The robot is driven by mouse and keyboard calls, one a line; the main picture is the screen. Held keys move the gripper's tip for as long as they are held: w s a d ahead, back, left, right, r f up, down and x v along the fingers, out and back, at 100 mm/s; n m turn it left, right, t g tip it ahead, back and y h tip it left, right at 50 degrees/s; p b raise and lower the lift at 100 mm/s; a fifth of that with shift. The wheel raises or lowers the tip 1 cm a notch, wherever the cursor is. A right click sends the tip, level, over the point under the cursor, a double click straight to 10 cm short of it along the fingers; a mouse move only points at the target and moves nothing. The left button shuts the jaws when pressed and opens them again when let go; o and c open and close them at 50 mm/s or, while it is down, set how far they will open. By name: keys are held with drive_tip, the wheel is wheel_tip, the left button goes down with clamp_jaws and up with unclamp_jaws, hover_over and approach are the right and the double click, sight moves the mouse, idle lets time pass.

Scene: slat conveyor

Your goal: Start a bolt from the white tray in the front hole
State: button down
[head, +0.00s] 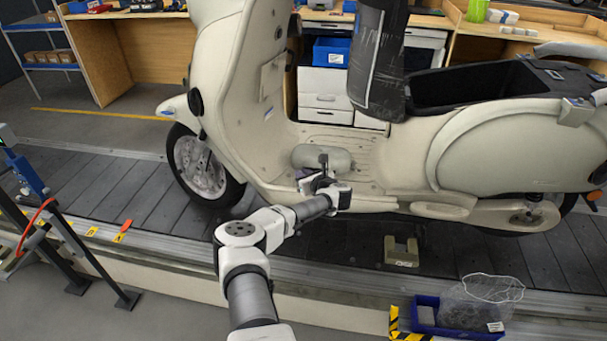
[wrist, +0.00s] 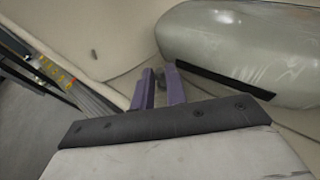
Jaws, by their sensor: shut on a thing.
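My gripper (head: 315,174) is low over the footboard of the cream scooter (head: 355,185) in the head view. In the wrist view, the two purple fingers of my gripper (wrist: 160,78) are close together, with a small grey piece between their tips that looks like the bolt (wrist: 160,74). The fingers hide most of it. A small grey mark (wrist: 93,54) shows on the cream panel left of the fingers; I cannot tell if it is a hole or a bolt in place. I cannot make out the white tray or clearly identify the front hole in either view.
A rounded grey-cream hump (wrist: 250,50) rises close to the right of the fingers. The slat conveyor (head: 120,190) runs under the scooter. A blue bin (head: 425,318) with a clear bag (head: 480,303) stands at front right. A beige block (head: 401,252) sits below the scooter.

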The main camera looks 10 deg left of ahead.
drive_tip(key=shift+s+a+m+t+h+p, duration=0.1)
drive_tip(key=shift+m+t+h+p, duration=0.25)
drive_tip(key=shift+p, duration=0.2)
drive_tip(key=shift+s+a+m+t+h+p, duration=0.15)
drive_tip(key=shift+m+t+h+p, duration=0.3)
drive_tip(key=shift+m+h, duration=0.55)
drive_tip(key=shift+f+h, duration=0.15)
drive_tip(key=shift+h, duration=0.2)
drive_tip(key=shift+m, duration=0.35)
drive_tip(key=shift+a+m+t+h, duration=0.2)
drive_tip(key=shift+m+t+h, duration=0.1)
drive_tip(key=shift+h, duration=0.2)
drive_tip(key=shift+m+t+h, duration=0.3)
drive_tip(key=shift+m+h, duration=0.7)
drive_tip(key=shift+h, duration=0.3)
